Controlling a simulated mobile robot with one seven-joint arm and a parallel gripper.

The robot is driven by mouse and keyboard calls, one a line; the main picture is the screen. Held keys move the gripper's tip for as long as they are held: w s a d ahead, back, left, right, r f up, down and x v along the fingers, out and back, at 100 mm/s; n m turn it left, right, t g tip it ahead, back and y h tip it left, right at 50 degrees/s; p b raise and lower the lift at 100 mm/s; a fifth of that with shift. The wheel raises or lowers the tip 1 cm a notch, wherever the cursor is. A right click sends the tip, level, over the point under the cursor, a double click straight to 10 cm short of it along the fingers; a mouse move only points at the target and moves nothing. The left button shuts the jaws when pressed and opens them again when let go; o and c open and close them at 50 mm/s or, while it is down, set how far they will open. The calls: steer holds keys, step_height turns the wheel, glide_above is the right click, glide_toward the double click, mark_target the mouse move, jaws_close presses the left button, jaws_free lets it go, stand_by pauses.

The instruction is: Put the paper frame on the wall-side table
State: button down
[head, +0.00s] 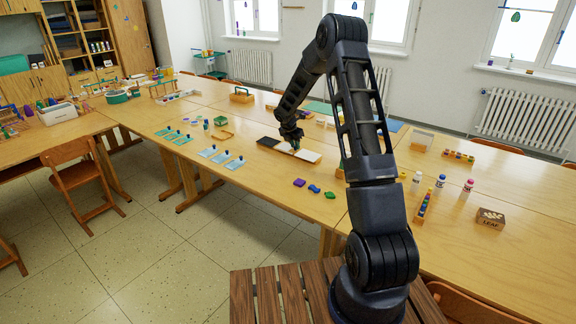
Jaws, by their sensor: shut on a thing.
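A long, shallow wooden frame with a black part and a white part (308,156), which I take to be the paper frame, is at the middle of the front table (250,180). My gripper (292,149) points down at its middle, where black meets white, and is shut on it. The fingertips are small and dark, so the exact grip is hard to see. I cannot tell whether the frame touches the table. The wall-side table (463,143) runs behind, along the windows and radiators; my arm hides part of it.
Purple, blue and green pieces (314,188) lie near the front edge. Blue cards (221,157) with small pegs are to the left. Bottles (440,181) and a leaf box (490,219) stand at right. A white-faced stand (423,138) and a bead rack (458,156) are behind.

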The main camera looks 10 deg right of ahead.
step_height(320, 180, down, 14)
steer(key=shift+r, duration=0.2)
stand_by(0.4)
steer(key=shift+f, duration=0.1)
steer(key=c, duration=1.3)
jaws_free()
